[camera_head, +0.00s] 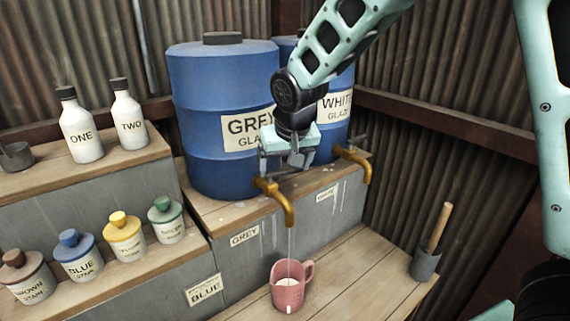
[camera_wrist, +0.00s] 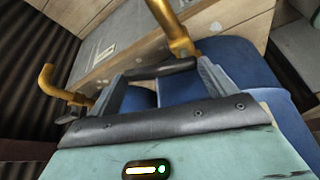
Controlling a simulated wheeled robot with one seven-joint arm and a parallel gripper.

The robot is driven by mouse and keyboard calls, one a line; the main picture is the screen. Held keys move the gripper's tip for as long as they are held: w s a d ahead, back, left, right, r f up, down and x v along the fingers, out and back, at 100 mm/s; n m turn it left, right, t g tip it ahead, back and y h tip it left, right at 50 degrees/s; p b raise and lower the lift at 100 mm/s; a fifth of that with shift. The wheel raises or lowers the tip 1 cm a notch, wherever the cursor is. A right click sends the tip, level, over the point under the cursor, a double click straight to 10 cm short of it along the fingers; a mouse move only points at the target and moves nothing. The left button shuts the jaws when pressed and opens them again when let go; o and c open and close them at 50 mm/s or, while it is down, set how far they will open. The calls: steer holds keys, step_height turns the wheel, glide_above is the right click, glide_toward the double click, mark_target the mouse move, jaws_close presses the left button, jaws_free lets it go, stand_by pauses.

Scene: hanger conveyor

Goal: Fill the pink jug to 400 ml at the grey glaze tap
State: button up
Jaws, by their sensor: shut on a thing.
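The pink jug (camera_head: 287,296) stands upright on the lower wooden shelf, under the grey glaze tap (camera_head: 284,204). A thin pale stream (camera_head: 290,243) runs from the brass spout into the jug, and pale liquid shows inside. The level against any ml marks is too small to read. My gripper (camera_head: 277,163) is at the top of this tap, shut on its handle. In the wrist view my gripper (camera_wrist: 160,75) has a dark bar, the tap handle (camera_wrist: 162,68), between its fingers, with the brass spout beyond. The blue grey-glaze barrel (camera_head: 222,100) stands behind.
The white glaze tap (camera_head: 355,163) is close on the right, below its barrel (camera_head: 341,112). A pot with a wooden-handled tool (camera_head: 427,262) stands right of the jug. Stain jars (camera_head: 124,237) and white bottles (camera_head: 80,127) stand left. The shelf between jug and pot is clear.

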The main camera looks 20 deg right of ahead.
steer(key=o, duration=1.3)
steer(key=b+v, duration=0.2)
steer(key=v, duration=1.5)
steer(key=shift+s+r, duration=0.15)
